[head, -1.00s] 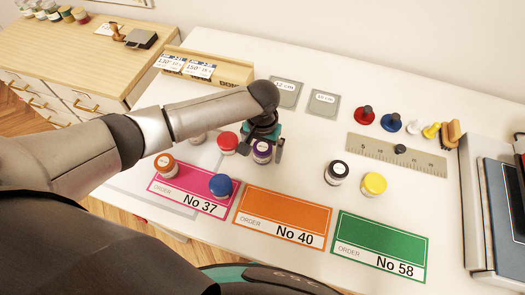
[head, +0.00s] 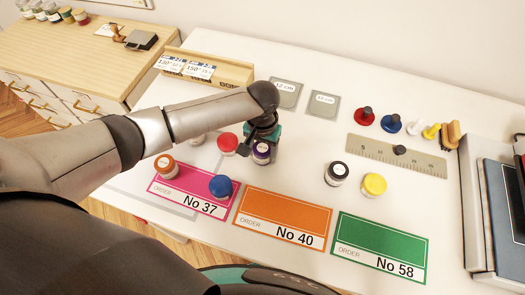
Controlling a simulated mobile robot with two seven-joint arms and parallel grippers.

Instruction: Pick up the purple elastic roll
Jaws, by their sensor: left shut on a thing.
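The purple elastic roll (head: 261,153), a small white-sided roll with a purple top, stands upright on the white table behind the gap between the pink and orange order cards. My left gripper (head: 262,143) reaches down over it from the left and is shut on it, with fingers at its sides. The roll seems still at table height; whether it has left the surface I cannot tell. Part of its top is hidden by the gripper. My right gripper is not in view.
A red roll (head: 227,143) stands close left of the purple one. Black (head: 337,173) and yellow (head: 374,185) rolls stand right. A ruler (head: 372,154) lies behind them.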

